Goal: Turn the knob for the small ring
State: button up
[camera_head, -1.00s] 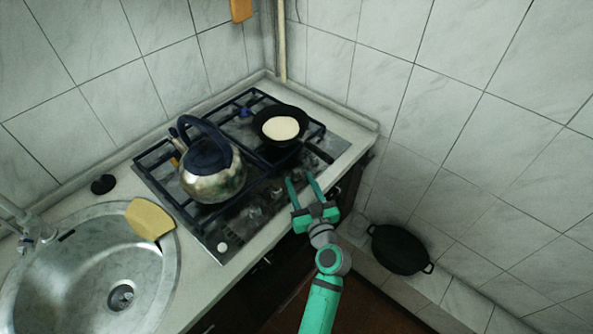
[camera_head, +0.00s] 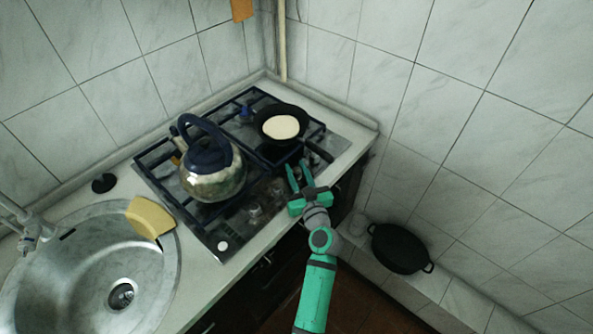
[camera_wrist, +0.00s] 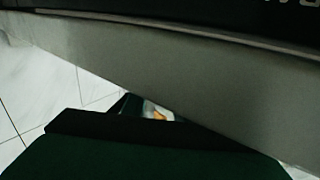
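In the head view the gas stove (camera_head: 222,243) is set in the counter, with dark grates over it. Its knobs (camera_head: 254,209) run along the front right edge; they are small and dim, and some are hidden by my gripper. I cannot tell which knob serves the small ring. My gripper (camera_head: 298,170) is over the front edge near the right end of the knob row, its two green fingers apart and nothing seen between them. Whether a finger touches a knob is unclear. The wrist view shows mostly a grey edge and a dark green part, with no knob to be made out.
A metal kettle (camera_head: 213,180) stands on the left grate, close to my gripper. A black pan (camera_head: 281,124) with a pale round inside stands at the back right, its handle reaching near the fingers. A sponge (camera_head: 149,217) lies by the sink (camera_head: 70,290). A black pot (camera_head: 398,248) sits low at right.

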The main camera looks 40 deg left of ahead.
jog(key=shift+w+g, duration=0.1)
jog(key=shift+g, duration=0.2)
jog(key=shift+n+g+y, duration=0.6)
jog(key=shift+n+g, duration=0.2)
jog(key=o, duration=1.1)
jog(key=shift+c, duration=0.2)
jog(key=v, duration=1.1)
